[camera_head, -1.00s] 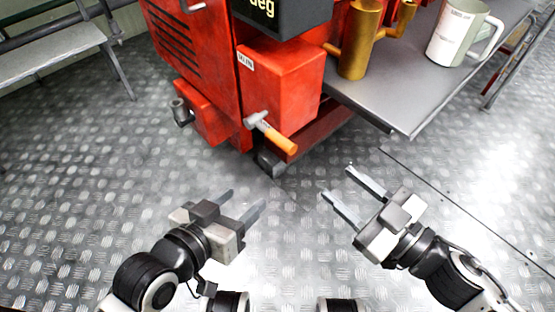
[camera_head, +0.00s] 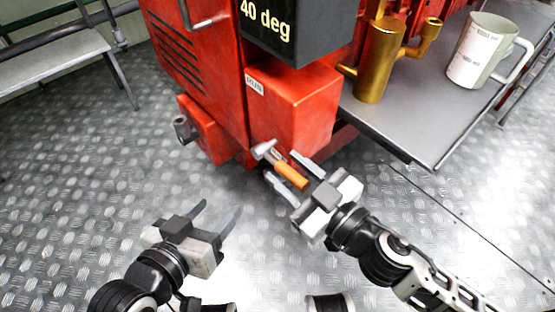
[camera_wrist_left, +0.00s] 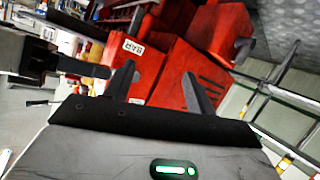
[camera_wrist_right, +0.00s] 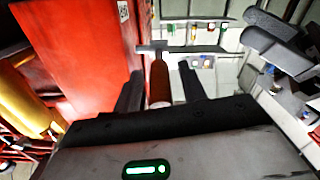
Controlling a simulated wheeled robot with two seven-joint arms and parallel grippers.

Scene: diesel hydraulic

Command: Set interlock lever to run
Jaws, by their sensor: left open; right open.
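The interlock lever, with a grey metal head and an orange handle (camera_head: 291,175), sticks out from the lower front of a red box (camera_head: 300,105). Its handle points down and to the right. My right gripper (camera_head: 287,166) is open, with one finger on each side of the handle. In the right wrist view the handle (camera_wrist_right: 159,82) shows between the spread fingers; I cannot tell whether they touch it. My left gripper (camera_head: 220,207) is open and empty over the floor, apart from the lever. A small white label (camera_head: 254,84) is on the red box, its lettering hard to read.
A dark display (camera_head: 280,25) reading "40 deg" hangs above the red box. A bench (camera_head: 50,50) stands at far left. The patterned metal floor in front is clear.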

